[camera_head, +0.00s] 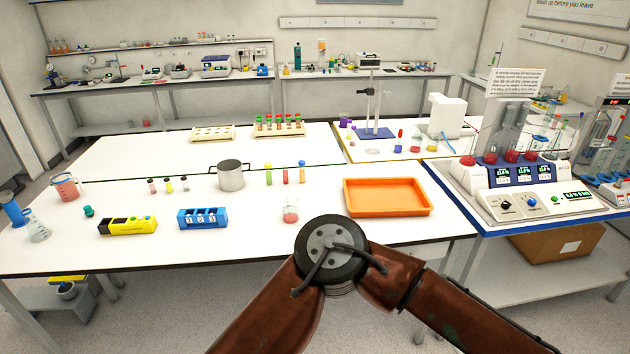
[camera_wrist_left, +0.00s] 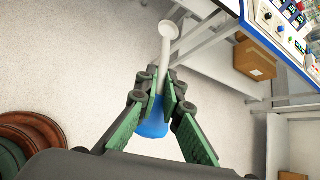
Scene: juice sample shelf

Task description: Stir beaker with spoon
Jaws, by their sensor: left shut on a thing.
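In the left wrist view, my left gripper (camera_wrist_left: 172,98) is shut on a spoon (camera_wrist_left: 165,55) with a blue handle and a pale shaft ending in a round head. The spoon points away from the gripper, over the floor. A small clear beaker (camera_head: 290,210) with pinkish-red contents stands on the front white table, left of the orange tray. A larger beaker (camera_head: 66,187) with red-orange contents stands at the table's far left. The head view shows neither gripper; a brown arm of mine crosses its lower middle. My right gripper is not visible.
An orange tray (camera_head: 388,211), a metal pot (camera_head: 231,178), a blue rack (camera_head: 203,221) and a yellow box (camera_head: 127,227) stand on the front table. A control console (camera_head: 520,186) stands on the right table. A cardboard box (camera_head: 549,243) sits below it.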

